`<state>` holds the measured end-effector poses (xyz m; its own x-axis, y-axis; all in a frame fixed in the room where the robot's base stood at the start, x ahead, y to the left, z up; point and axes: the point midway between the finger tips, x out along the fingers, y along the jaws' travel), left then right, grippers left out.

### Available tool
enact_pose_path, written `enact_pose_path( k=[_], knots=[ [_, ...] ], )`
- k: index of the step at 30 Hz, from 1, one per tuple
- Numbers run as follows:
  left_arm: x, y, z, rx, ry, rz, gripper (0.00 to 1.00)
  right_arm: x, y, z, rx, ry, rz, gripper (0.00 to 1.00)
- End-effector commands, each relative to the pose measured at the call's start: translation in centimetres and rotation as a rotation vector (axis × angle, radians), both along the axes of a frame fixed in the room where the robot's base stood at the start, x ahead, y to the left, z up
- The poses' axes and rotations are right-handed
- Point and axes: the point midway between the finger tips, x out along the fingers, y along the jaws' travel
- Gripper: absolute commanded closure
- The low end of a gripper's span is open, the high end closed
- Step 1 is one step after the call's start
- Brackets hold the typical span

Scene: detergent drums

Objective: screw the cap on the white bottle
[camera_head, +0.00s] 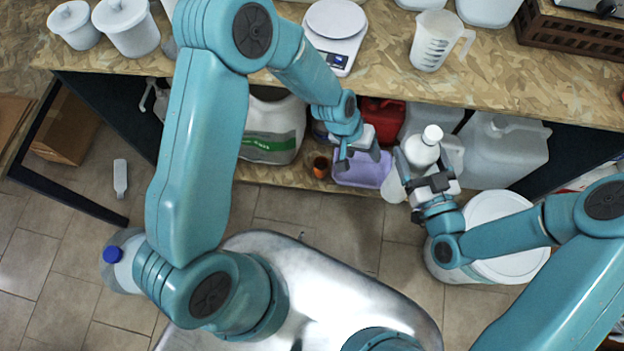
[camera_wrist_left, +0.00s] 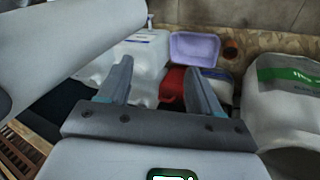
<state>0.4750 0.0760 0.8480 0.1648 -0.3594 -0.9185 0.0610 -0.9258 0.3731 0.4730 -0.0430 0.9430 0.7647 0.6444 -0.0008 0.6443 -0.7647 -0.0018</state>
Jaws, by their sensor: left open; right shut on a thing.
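The white bottle (camera_head: 421,153) is in my right gripper (camera_head: 426,178), which is shut on it in front of the lower shelf. The bottle leans slightly, and a white cap (camera_head: 433,133) sits on its top. I cannot tell how tight the cap is. My left gripper (camera_head: 361,160) is open, to the left of the bottle and apart from it, with nothing visible between its fingers. In the left wrist view its two fingers (camera_wrist_left: 160,84) stand wide apart. A large pale shape at the upper left of that view is too cropped to name.
A lilac basin (camera_head: 362,174), an orange cup (camera_head: 320,167), a red container (camera_head: 383,110), a green-labelled jug (camera_head: 270,128) and translucent canisters (camera_head: 503,150) crowd the lower shelf. Above, the wooden counter (camera_head: 490,75) holds a scale (camera_head: 335,22) and measuring jug (camera_head: 438,40). A white drum (camera_head: 510,268) stands at right.

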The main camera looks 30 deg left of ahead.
Motion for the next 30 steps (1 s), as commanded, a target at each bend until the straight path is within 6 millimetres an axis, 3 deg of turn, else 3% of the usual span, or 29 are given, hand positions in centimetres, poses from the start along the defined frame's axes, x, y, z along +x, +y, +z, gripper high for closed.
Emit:
enact_pose_path(
  k=[1,3,6,9,12,16,30],
  knots=[
    [-3.1,1.5,-2.6,0.006,0.049,0.058,0.36,0.0,0.0,0.1,0.001,-0.003,0.000,1.00],
    [-7.0,2.9,-4.9,0.016,0.087,0.100,0.36,0.0,0.0,0.1,0.001,-0.003,0.000,1.00],
    [-12.0,4.0,-6.8,0.026,0.124,0.105,0.36,0.0,0.0,0.1,0.001,-0.003,0.000,1.00],
    [-15.6,4.3,-7.5,0.025,0.145,0.085,0.36,0.0,0.0,0.1,0.001,-0.003,0.000,1.00],
    [-17.7,4.4,-7.7,0.020,0.155,0.069,0.36,0.0,0.0,0.1,0.001,-0.003,0.000,1.00],
    [-18.5,4.4,-7.7,0.017,0.156,0.061,0.36,0.0,0.0,0.1,0.001,-0.003,0.000,1.00],
    [-18.4,4.3,-7.6,0.017,0.155,0.059,0.36,0.0,0.0,0.2,0.002,-0.005,0.000,1.00]
  ],
)
